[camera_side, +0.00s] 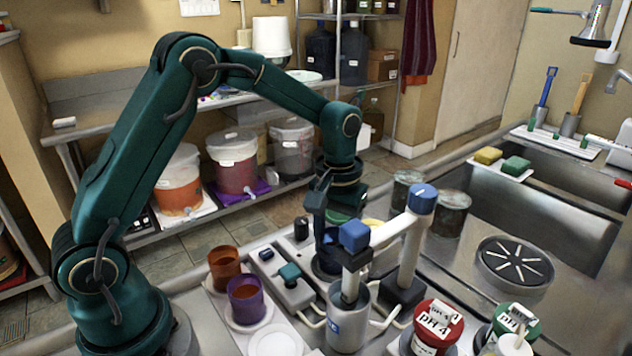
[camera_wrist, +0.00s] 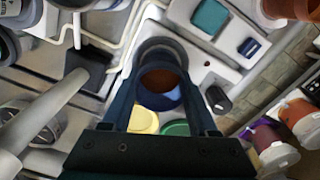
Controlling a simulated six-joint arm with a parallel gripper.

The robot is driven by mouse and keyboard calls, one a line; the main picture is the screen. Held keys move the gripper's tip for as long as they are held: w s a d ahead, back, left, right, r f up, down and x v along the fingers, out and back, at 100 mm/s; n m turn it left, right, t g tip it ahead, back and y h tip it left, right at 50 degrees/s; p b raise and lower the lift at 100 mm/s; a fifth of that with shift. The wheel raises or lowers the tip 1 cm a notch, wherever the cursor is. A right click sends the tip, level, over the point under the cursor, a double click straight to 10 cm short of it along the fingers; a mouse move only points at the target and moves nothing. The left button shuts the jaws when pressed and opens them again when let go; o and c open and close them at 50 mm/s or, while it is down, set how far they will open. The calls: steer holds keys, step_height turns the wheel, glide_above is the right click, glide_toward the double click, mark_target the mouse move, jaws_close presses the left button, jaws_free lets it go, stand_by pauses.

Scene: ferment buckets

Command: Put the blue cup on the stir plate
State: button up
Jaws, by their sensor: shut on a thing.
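The blue cup (camera_wrist: 163,99) has brown liquid inside and sits upright between the fingers of my gripper (camera_wrist: 160,88) in the wrist view. In the side view the dark blue cup (camera_side: 324,264) is partly hidden by my gripper (camera_side: 327,238) and by the blue-headed stand in front. My gripper is shut on the cup and points down. A pale flat unit with a black knob (camera_side: 301,228), seemingly the stir plate, lies beside the cup; the knob also shows in the wrist view (camera_wrist: 217,98). I cannot tell whether the cup touches it.
An orange-brown cup (camera_side: 224,268) and a purple cup (camera_side: 247,301) stand on pale coasters to the left. A grey beaker (camera_side: 347,322) and a blue-topped post (camera_side: 421,200) crowd the cup in front and right. Red (camera_side: 436,328) and green pH jars stand at front right.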

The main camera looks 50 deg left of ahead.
steer(key=shift+f, duration=0.1)
steer(key=o, duration=1.4)
step_height(320, 180, up, 11)
steer(key=s+r+m+t, duration=0.2)
steer(key=s+r+t, duration=0.15)
steer(key=s, duration=0.45)
steer(key=s+f+m+t, duration=0.2)
steer(key=s+f, duration=0.1)
steer(key=s, duration=0.5)
steer(key=shift+d+f+m, duration=0.2)
steer(key=shift+d+m, duration=0.1)
steer(key=shift+d, duration=0.05)
